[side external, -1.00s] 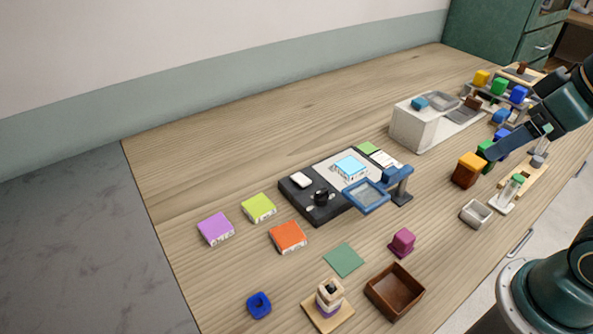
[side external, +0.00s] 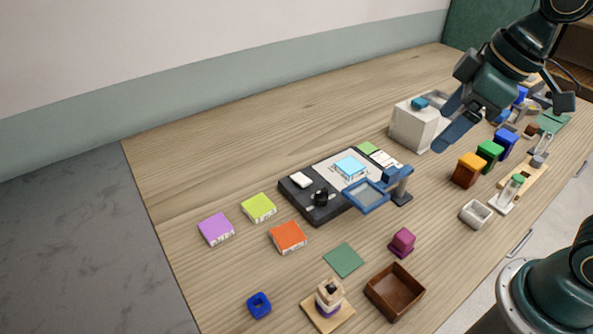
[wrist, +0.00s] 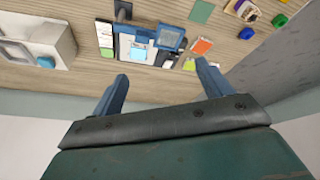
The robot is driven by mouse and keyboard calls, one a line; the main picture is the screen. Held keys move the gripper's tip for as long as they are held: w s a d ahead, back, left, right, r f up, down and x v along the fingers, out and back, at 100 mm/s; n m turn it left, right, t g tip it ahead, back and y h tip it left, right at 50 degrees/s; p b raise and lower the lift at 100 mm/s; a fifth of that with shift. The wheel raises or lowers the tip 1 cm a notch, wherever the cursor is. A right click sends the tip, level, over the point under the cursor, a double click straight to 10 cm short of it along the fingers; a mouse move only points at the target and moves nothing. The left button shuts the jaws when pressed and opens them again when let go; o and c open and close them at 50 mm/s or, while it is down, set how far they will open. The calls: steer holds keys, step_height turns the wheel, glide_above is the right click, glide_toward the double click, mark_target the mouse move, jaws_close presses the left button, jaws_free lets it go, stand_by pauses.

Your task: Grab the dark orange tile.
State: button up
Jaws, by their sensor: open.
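The dark orange tile (side external: 289,237) lies flat on the wooden table, in front of the lime tile (side external: 258,208) and to the right of the purple tile (side external: 216,229). It also shows small in the wrist view (wrist: 202,46), beyond the right finger. My gripper (side external: 455,120) is up at the right in the side view, above the table near the white box, well apart from the tile. In the wrist view its two blue fingers (wrist: 160,82) are spread wide with nothing between them.
A black board (side external: 310,211) with a light blue tile and a blue-framed magnifier (side external: 366,196) stands between my gripper and the orange tile. A white box (side external: 412,127) is near my gripper. A brown tray (side external: 395,291), magenta cube (side external: 402,242) and green square (side external: 343,260) lie in front.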

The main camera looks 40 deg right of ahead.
steer(key=w+a+f+n+g+y, duration=0.2)
steer(key=w+a+f+n+g, duration=0.1)
steer(key=w+a+f+n, duration=0.8)
steer(key=w+a+f, duration=0.1)
steer(key=w+a, duration=0.1)
steer(key=a, duration=0.3)
steer(key=shift+f+g, duration=0.4)
steer(key=shift+f, duration=0.1)
glide_above(288, 234)
steer(key=d, duration=0.2)
steer(key=f, duration=0.8)
steer(key=shift+s, duration=0.4)
steer(key=shift+f, duration=0.1)
steer(key=shift+w+x, duration=0.15)
steer(key=shift+x, duration=1.1)
steer(key=shift+w+x, duration=0.15)
steer(key=shift+x, duration=1.1)
steer(key=shift+c, duration=0.5)
